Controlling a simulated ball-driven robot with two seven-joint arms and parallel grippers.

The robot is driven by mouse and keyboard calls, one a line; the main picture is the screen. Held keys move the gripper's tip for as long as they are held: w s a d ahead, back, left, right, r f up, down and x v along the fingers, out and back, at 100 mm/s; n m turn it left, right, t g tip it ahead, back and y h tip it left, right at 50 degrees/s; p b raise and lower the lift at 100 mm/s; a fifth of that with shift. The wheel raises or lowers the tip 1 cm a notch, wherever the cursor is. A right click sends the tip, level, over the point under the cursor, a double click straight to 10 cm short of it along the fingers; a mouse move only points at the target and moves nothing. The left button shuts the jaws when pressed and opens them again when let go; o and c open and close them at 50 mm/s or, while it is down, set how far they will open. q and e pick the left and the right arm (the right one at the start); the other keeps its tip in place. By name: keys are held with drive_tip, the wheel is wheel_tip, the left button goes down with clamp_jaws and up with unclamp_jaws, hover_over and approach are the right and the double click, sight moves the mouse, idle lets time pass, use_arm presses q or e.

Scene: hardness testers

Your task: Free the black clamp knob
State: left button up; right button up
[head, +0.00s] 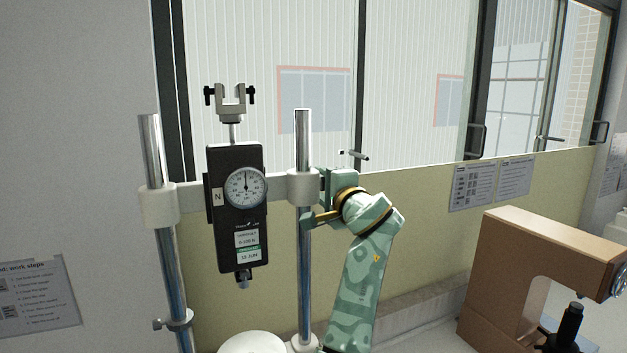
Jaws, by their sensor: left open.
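A force gauge (238,240) with a round dial (245,187) hangs on a crosshead between two steel columns. White collars grip the left column (151,140) and the right column (303,130). A small dark part, seemingly the black clamp knob (322,184), shows beside the right collar (303,188), mostly hidden by my gripper. My left gripper (319,200) is open at the right side of this collar. One brass-coloured finger reaches toward the column just below the collar. I cannot tell whether the fingers touch the knob. My right gripper is not in view.
A brown tester (520,260) stands on the bench at the right. A smaller clamp (176,322) with a side screw sits low on the left column. A white round part (253,342) is below the gauge. A window and yellow wall panel (430,215) are behind.

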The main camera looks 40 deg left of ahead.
use_arm(q)
drive_tip(key=shift+w+a, duration=0.1)
drive_tip(key=shift+s+d+r, duration=0.2)
drive_tip(key=shift+s+d, duration=0.05)
drive_tip(key=shift+d, duration=0.15)
drive_tip(key=c, duration=0.9)
drive_tip(key=y+b, duration=0.1)
drive_tip(key=b, duration=0.2)
drive_tip(key=t+y+b, duration=0.1)
drive_tip(key=b, duration=0.2)
drive_tip(key=shift+a+f, duration=0.1)
drive_tip(key=shift+f, duration=0.3)
drive_tip(key=t+y+b, duration=0.2)
drive_tip(key=y+b, duration=0.1)
drive_tip(key=b, duration=0.7)
drive_tip(key=shift+r+y, duration=0.15)
drive_tip(key=shift+y, duration=0.25)
drive_tip(key=shift+r+b, duration=0.1)
drive_tip(key=shift+b, duration=0.2)
drive_tip(key=shift+r+y, duration=0.15)
drive_tip(key=shift+y, duration=0.15)
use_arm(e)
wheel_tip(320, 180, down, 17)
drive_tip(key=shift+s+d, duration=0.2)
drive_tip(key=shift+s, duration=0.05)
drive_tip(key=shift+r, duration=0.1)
